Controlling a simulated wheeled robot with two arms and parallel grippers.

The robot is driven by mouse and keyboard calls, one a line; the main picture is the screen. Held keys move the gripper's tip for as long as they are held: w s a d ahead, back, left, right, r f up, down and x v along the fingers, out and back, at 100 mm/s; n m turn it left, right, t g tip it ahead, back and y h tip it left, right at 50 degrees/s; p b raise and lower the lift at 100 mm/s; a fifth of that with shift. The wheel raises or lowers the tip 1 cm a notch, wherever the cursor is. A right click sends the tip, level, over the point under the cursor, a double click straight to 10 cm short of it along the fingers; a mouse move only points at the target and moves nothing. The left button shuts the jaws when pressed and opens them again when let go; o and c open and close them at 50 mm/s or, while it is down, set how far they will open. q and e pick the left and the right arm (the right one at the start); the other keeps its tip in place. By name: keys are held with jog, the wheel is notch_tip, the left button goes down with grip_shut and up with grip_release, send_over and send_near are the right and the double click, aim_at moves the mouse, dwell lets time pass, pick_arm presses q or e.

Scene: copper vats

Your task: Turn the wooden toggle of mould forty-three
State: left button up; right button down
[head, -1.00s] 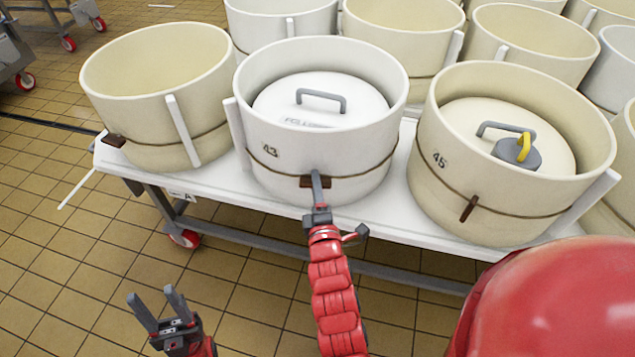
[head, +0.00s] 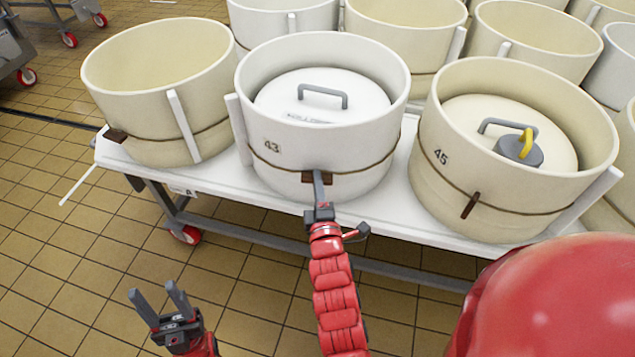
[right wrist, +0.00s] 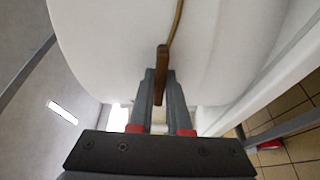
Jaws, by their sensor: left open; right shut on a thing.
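Mould forty-three (head: 340,165) is a white round tub with "43" on its wall and a cord around it. Its brown wooden toggle (head: 307,177) sits on the cord at the front and lies about level in the head view. My right gripper (head: 319,175) is at the toggle, partly covering it. In the right wrist view the toggle (right wrist: 161,62) shows between the two fingers (right wrist: 160,75), which are shut on it. My left gripper (head: 157,291) is open and empty, low over the floor in front of the table.
Mould 45 (head: 440,195) stands close on the right, its toggle (head: 470,205) steeply tilted. A cream mould (head: 145,140) without a lid stands on the left. All stand on a white wheeled table (head: 230,195). More moulds stand behind. Tiled floor at lower left is clear.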

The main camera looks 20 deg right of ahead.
jog(key=m, duration=0.4)
jog(key=m+t+h, duration=0.1)
jog(key=m, duration=0.3)
jog(key=shift+f+b, duration=0.1)
jog(key=shift+b, duration=0.25)
jog(key=m+h, duration=0.1)
jog(key=m, duration=0.5)
jog(key=shift+h+p, duration=0.35)
jog(key=shift+h, duration=0.05)
jog(key=shift+a+m+h+p, duration=0.15)
jog(key=shift+m+h, duration=0.15)
jog(key=shift+m, duration=1)
jog(key=shift+m+h+p, duration=0.15)
jog(key=shift+m+h, duration=0.15)
jog(key=shift+m, duration=1)
jog(key=c, duration=0.9)
grip_release()
jog(key=shift+w, duration=0.1)
jog(key=shift+o, duration=0.2)
jog(key=shift+f, duration=0.1)
